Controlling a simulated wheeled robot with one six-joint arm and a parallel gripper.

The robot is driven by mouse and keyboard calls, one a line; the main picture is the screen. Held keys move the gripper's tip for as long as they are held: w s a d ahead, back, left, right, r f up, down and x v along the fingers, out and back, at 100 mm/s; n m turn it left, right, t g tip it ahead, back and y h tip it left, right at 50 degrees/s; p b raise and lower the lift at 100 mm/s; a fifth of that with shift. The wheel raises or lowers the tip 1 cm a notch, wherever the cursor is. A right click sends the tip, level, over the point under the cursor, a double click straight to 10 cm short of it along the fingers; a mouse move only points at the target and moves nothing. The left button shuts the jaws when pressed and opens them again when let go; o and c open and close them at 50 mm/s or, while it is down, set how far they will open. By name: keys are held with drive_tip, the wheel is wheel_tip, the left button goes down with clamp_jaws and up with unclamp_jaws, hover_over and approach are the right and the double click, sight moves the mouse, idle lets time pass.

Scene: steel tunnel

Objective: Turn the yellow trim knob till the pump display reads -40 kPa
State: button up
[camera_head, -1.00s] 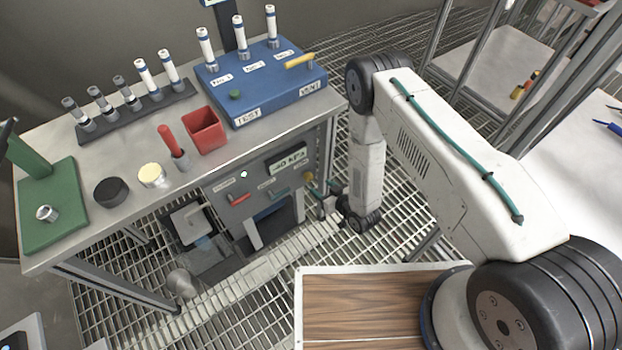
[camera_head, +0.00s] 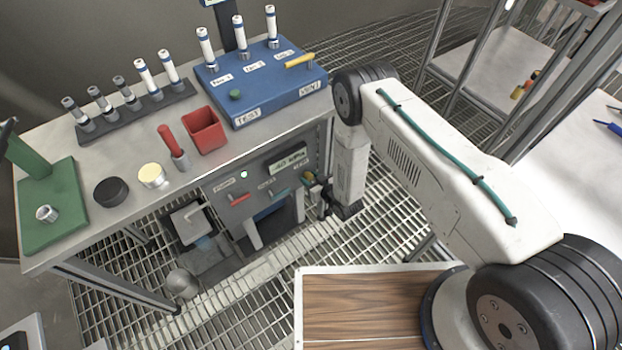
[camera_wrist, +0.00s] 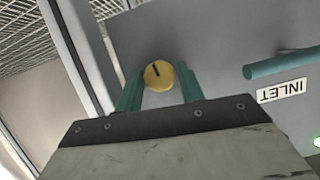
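The yellow trim knob (camera_wrist: 158,75), round with a dark pointer line, shows in the wrist view near the top middle. My gripper (camera_wrist: 160,80) has its two teal fingers apart, one on each side of the knob; I cannot tell whether they touch it. In the head view the knob (camera_head: 308,176) is a small yellow spot at the right of the pump's grey panel (camera_head: 226,192). My gripper (camera_head: 322,188) is just right of it, small and partly hidden. The pump display (camera_head: 287,160) above the panel's handles seems to read -40 kPa, in small blurred digits.
In the wrist view a teal handle (camera_wrist: 283,62) and the INLET label (camera_wrist: 282,90) are right of the knob. The head view shows a red handle (camera_head: 239,199) on the panel. The steel bench (camera_head: 125,215) overhangs the pump.

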drive_tip(key=c, duration=0.5)
drive_tip(key=shift+n+t+h, duration=0.3)
drive_tip(key=shift+n+h, duration=0.2)
drive_tip(key=shift+n, duration=0.3)
drive_tip(key=o, duration=1)
drive_tip(key=v, duration=0.7)
drive_tip(key=shift+s+d+r, duration=0.15)
drive_tip(key=shift+s, duration=0.25)
